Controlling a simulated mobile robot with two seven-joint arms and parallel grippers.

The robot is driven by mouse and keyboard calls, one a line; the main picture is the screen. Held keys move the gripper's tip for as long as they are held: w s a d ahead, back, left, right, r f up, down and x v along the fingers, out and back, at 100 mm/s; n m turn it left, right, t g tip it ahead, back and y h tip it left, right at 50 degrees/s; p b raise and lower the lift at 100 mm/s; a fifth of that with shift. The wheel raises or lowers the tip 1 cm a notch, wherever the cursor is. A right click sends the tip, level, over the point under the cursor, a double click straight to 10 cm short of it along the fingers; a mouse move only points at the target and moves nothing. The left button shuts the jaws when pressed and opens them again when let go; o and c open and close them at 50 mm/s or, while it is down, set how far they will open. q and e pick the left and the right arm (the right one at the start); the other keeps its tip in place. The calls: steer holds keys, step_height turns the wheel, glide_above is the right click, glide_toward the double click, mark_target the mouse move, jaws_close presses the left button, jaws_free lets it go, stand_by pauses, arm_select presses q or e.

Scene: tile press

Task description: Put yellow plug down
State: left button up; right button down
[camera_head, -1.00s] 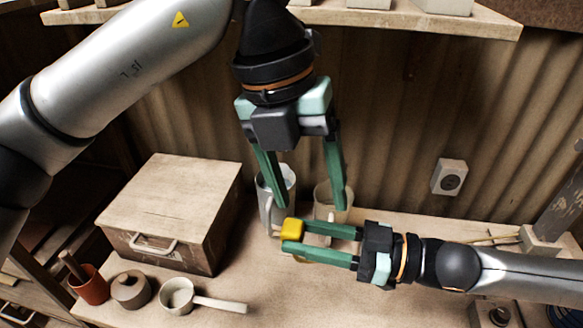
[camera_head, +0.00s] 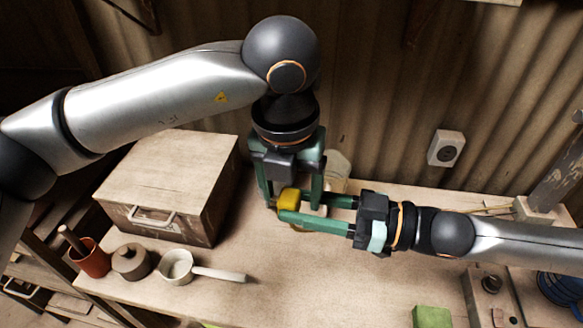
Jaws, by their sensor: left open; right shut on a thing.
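The yellow plug (camera_head: 289,197) is held above the bench by my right gripper (camera_head: 294,206), which reaches in from the right and is shut on it. My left gripper (camera_head: 291,203) points down from above with its green fingers apart, one on each side of the yellow plug in the picture. Whether the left fingers touch the plug cannot be told. The plug's lower part is partly hidden by a right finger.
A wooden box (camera_head: 150,190) with a handle stands left on the bench (camera_head: 330,275). In front are a red pot (camera_head: 93,262), a round jar (camera_head: 131,263) and a white ladle (camera_head: 178,267). A pale cup (camera_head: 338,165) stands behind the grippers. A green block (camera_head: 432,317) shows at the bottom.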

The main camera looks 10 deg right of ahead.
arm_select(q)
steer(key=shift+f, duration=0.65)
arm_select(e)
steer(key=shift+s+a+r, duration=0.2)
steer(key=shift+r, duration=0.1)
arm_select(q)
steer(key=shift+d, duration=0.15)
jaws_close()
arm_select(e)
steer(key=c, duration=0.8)
jaws_free()
arm_select(q)
steer(key=shift+a, duration=0.2)
arm_select(e)
steer(key=o, duration=0.4)
steer(key=shift+w+f, duration=0.1)
steer(key=shift+f, duration=0.05)
arm_select(q)
steer(key=shift+w, duration=0.1)
arm_select(e)
steer(key=shift+d, duration=0.1)
